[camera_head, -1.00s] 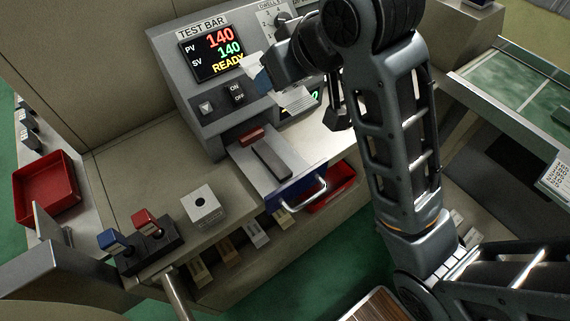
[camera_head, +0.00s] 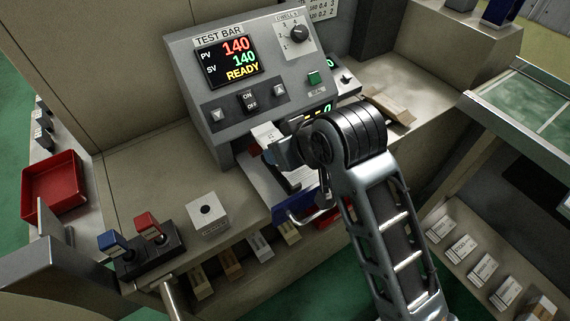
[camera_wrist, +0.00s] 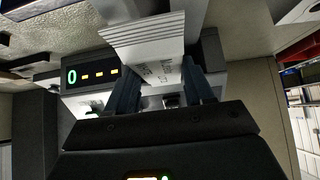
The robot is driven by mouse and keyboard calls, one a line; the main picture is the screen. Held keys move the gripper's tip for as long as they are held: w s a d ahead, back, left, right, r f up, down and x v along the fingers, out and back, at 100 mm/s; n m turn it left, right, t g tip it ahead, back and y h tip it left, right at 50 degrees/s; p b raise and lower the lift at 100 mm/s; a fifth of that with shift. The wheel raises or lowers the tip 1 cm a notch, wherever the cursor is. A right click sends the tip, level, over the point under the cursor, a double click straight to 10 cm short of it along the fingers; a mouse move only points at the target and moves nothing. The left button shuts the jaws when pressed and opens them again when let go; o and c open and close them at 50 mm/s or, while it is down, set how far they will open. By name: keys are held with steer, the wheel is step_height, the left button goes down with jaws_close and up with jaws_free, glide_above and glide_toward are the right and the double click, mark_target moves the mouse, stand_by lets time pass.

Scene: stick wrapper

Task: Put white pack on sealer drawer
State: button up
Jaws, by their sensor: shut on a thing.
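The white pack (camera_wrist: 150,45) is between the two dark fingers of my gripper (camera_wrist: 160,82) in the wrist view, with printed text on its face. In the head view, a white part of the pack (camera_head: 266,133) shows beside my gripper (camera_head: 284,152), which is low over the sealer drawer. The drawer (camera_head: 258,180) is pulled out below the test bar machine, with a blue front (camera_head: 293,206) and a metal handle. My gripper and arm hide much of the drawer top, so I cannot tell whether the pack touches it.
The grey machine (camera_head: 190,85) stands behind the drawer, its display reading 140, 140 and READY. A white block (camera_head: 207,212) and blue and red levers (camera_head: 150,228) are to the left. A red tray (camera_head: 53,187) is at far left. Several small boxes (camera_head: 465,250) are at lower right.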

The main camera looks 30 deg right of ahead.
steer(key=shift+f+b, duration=2)
steer(key=shift+f, duration=0.15)
steer(key=o, duration=1.1)
steer(key=shift+r, duration=0.2)
steer(key=shift+p+v, duration=2.2)
steer(key=shift+v, duration=3.8)
steer(key=shift+f, duration=0.1)
